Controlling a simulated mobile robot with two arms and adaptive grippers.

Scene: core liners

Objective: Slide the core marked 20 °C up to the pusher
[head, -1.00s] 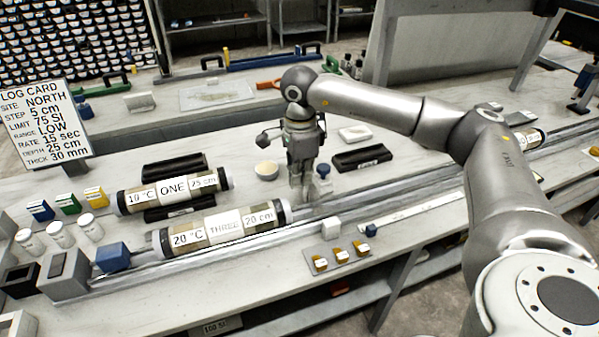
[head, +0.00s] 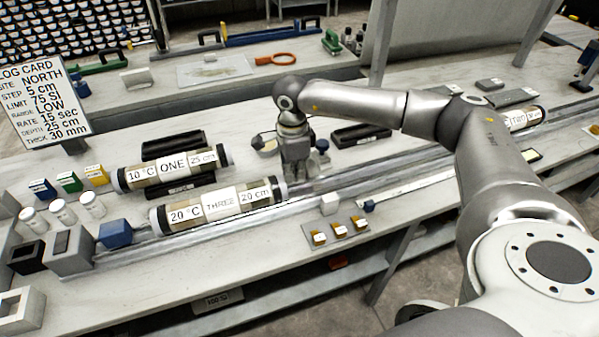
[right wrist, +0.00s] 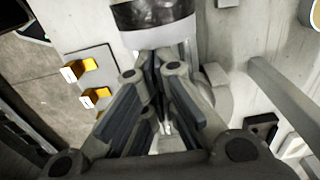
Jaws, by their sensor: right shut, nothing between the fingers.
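The core marked 20 °C (head: 222,207), also labelled THREE and 20 cm, lies along the rail with dark end caps. The blue pusher (head: 116,234) sits on the rail to its left, with a small gap between them. My right gripper (head: 297,180) is shut and empty, pointing down at the core's right end. In the right wrist view its closed fingertips (right wrist: 160,56) are at the core's end (right wrist: 153,14) and seem to touch it; exact contact is hard to tell. My left gripper is out of view.
The core marked 10 °C (head: 172,168) lies in a dark cradle behind. Several white jars (head: 62,212) and coloured blocks (head: 68,182) stand at the left. A white block (head: 329,204) and yellow-fronted pieces (head: 339,230) are at the front. Another core (head: 523,119) lies far right.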

